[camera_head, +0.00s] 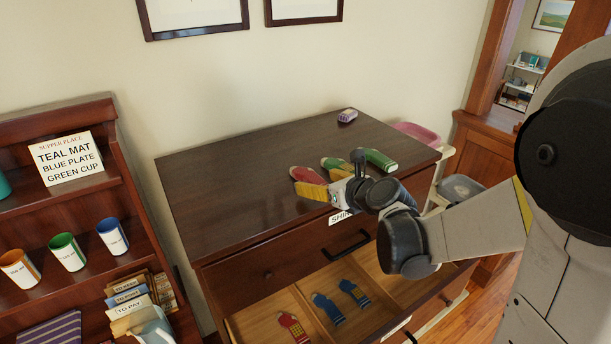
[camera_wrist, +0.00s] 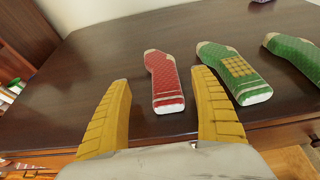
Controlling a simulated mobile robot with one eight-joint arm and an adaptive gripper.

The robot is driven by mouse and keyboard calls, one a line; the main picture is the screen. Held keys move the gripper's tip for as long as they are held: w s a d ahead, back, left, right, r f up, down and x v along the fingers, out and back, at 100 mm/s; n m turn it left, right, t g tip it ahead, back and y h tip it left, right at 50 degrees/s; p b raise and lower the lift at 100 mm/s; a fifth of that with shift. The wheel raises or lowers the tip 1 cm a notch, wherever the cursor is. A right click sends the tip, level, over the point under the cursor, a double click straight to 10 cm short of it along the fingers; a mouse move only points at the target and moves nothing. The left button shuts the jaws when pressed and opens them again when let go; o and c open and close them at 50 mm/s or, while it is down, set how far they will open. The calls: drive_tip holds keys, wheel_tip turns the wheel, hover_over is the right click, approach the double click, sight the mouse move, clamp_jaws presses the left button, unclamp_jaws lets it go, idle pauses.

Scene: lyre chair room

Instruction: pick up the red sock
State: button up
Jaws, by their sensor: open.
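A red sock (camera_head: 304,174) with beige ends lies flat on the dark dresser top (camera_head: 225,190). In the wrist view the red sock (camera_wrist: 166,82) appears between my two yellow fingers, extending ahead of their tips. My gripper (camera_wrist: 162,80) is open and empty, with a finger on each side of the sock in the picture. In the head view my gripper (camera_head: 312,188) covers the near end of the sock. I cannot tell the height of the fingertips above the top. Another red sock (camera_head: 293,327) lies in the open drawer below.
A green sock with a yellow patch (camera_wrist: 232,72) lies just right of the red one, close to my right finger. A second green sock (camera_head: 381,160) is further right. The open drawer (camera_head: 257,325) also holds blue socks (camera_head: 328,308). The dresser top's left side is clear.

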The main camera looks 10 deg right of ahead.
sight(312, 178)
drive_tip(key=x, duration=0.3)
drive_tip(key=shift+w+f, duration=0.1)
drive_tip(key=shift+w, duration=0.15)
drive_tip(key=shift+s, duration=0.2)
drive_tip(key=c, duration=1.1)
drive_tip(key=shift+r, duration=0.2)
